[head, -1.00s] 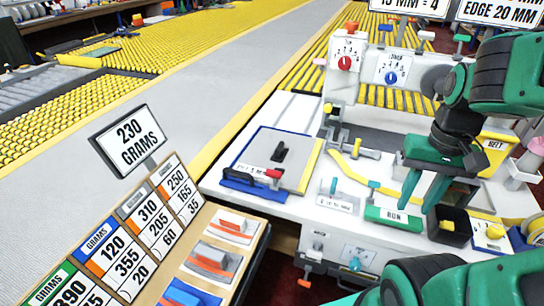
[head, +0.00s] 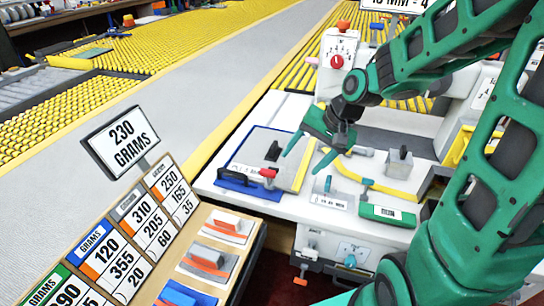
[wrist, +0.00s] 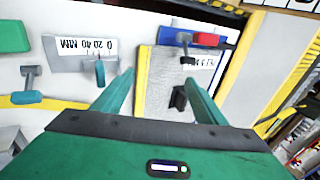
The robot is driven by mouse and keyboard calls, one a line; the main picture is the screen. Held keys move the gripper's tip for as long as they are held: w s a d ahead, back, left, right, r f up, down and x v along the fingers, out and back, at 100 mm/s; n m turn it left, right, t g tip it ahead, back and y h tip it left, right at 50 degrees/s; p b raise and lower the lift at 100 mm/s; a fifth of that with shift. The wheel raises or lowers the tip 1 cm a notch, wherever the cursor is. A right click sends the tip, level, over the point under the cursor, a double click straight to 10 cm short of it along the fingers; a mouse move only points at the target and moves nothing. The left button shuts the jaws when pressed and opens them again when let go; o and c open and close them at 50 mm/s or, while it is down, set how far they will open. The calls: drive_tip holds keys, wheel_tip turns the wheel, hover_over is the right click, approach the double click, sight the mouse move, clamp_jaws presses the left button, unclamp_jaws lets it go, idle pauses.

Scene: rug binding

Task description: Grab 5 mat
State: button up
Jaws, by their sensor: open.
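A flat grey mat (head: 259,146) lies on the white bench. It has a black knob (head: 273,150), a yellow strip along its right side and a blue clamp with a red handle at its front edge. My gripper (head: 301,164) is open and empty, above the mat's right edge. In the wrist view the mat (wrist: 160,88) lies right of centre, under the right finger, its black knob (wrist: 179,98) beside that finger; my open gripper (wrist: 160,76) straddles the mat's yellow edge. A label by the clamp is only partly readable.
A "230 GRAMS" sign (head: 125,143) and a rack of number cards stand at left. Swatches with coloured handles (head: 208,262) lie in front. A machine with dials rises behind.

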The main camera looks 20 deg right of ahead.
sight(276, 147)
drive_tip(key=w+f+m+y, duration=0.1)
drive_tip(key=w+m, duration=0.1)
drive_tip(key=m, duration=0.1)
drive_tip(key=w+f+m+y, duration=0.1)
drive_tip(key=w+m, duration=0.1)
drive_tip(key=m, duration=0.1)
drive_tip(key=w+f+m+t+y, duration=0.1)
drive_tip(key=w+m+y, duration=0.1)
drive_tip(key=m, duration=0.1)
drive_tip(key=shift+d+f, duration=0.2)
drive_tip(key=shift+f, duration=0.2)
drive_tip(key=w+d+m+t+y, duration=0.1)
drive_tip(key=m, duration=0.1)
drive_tip(key=w+d+m+y, duration=0.1)
drive_tip(key=m, duration=0.2)
drive_tip(key=w+d+m+t, duration=0.1)
drive_tip(key=w+m, duration=0.1)
drive_tip(key=shift+r+m+t+y, duration=0.1)
drive_tip(key=shift+m+t+y, duration=0.2)
drive_tip(key=shift+y, duration=0.1)
drive_tip(key=shift+w+d+r+m, duration=0.1)
drive_tip(key=shift+w+d+m, duration=0.05)
drive_tip(key=shift+d+m, duration=0.3)
drive_tip(key=shift+w+a+m, duration=0.15)
drive_tip(key=shift+m, duration=0.1)
drive_tip(key=shift+t+y, duration=0.3)
drive_tip(key=x, duration=1)
drive_tip(key=shift+w+f, duration=0.1)
drive_tip(key=shift+f, duration=0.25)
drive_tip(key=c, duration=1.4)
